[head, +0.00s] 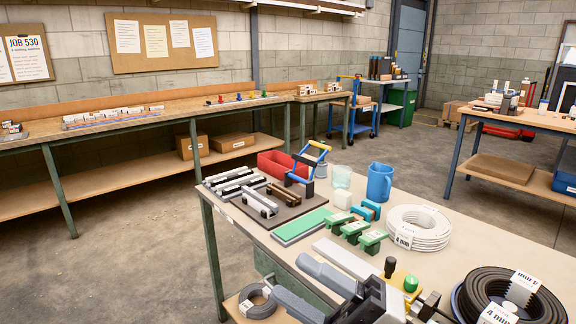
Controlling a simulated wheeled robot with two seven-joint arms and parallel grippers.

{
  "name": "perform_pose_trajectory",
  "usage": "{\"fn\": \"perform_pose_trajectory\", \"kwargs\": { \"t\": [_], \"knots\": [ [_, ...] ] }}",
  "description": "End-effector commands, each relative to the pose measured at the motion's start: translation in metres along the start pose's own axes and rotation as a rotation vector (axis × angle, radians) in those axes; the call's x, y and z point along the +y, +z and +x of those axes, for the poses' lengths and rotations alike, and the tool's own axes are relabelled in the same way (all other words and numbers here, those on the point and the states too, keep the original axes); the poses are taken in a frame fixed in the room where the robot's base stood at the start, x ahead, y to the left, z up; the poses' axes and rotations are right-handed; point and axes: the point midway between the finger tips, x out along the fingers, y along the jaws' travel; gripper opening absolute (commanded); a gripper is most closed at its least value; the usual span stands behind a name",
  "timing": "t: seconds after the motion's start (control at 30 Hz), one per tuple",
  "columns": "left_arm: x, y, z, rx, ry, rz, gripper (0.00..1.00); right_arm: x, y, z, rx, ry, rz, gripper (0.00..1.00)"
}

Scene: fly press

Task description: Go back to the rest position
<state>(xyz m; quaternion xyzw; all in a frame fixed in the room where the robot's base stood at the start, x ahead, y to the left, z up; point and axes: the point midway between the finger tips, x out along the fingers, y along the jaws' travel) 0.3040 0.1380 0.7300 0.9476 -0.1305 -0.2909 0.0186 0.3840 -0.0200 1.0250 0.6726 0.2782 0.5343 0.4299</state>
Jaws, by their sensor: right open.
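My right gripper (287,277) is at the bottom of the head view, over the near edge of the workbench (232,218). Its two grey fingers stand apart with nothing seen between them, and they point to the left. Its dark wrist is cut by the bottom edge. It appears apart from the things on the bench. My left gripper is not in view.
Near the gripper are a grey metal plate (345,259), green blocks (355,230), a green-knobbed yellow piece (409,283) and a black cable coil (545,305). Floor left is clear.

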Motion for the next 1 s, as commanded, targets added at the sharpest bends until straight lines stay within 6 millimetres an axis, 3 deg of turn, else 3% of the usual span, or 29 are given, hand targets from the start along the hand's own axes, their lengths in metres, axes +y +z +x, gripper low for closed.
{"fn": "perform_pose_trajectory", "kwargs": {
  "t": [0.1,0.2,0.27,0.4,0.5,0.67,1.0],
  "knots": [
    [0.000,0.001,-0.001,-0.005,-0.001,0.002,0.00,-0.032,0.040,-0.050,-0.452,0.100,0.386,0.48],
    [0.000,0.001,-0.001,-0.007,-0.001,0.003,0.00,-0.077,0.055,-0.111,-0.805,0.140,0.690,0.48],
    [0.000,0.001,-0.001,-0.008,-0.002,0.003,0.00,-0.104,0.051,-0.146,-0.980,0.151,0.845,0.48],
    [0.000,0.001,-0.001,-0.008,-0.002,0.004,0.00,-0.156,0.020,-0.212,-1.296,0.154,1.131,0.48],
    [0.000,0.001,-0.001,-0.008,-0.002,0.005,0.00,-0.179,-0.004,-0.240,-1.438,0.149,1.265,0.48],
    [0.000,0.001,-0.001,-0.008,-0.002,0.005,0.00,-0.194,-0.025,-0.261,-1.542,0.143,1.365,0.48],
    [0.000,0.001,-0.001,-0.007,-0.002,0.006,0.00,-0.196,-0.027,-0.262,-1.550,0.140,1.372,0.48]
  ]
}}
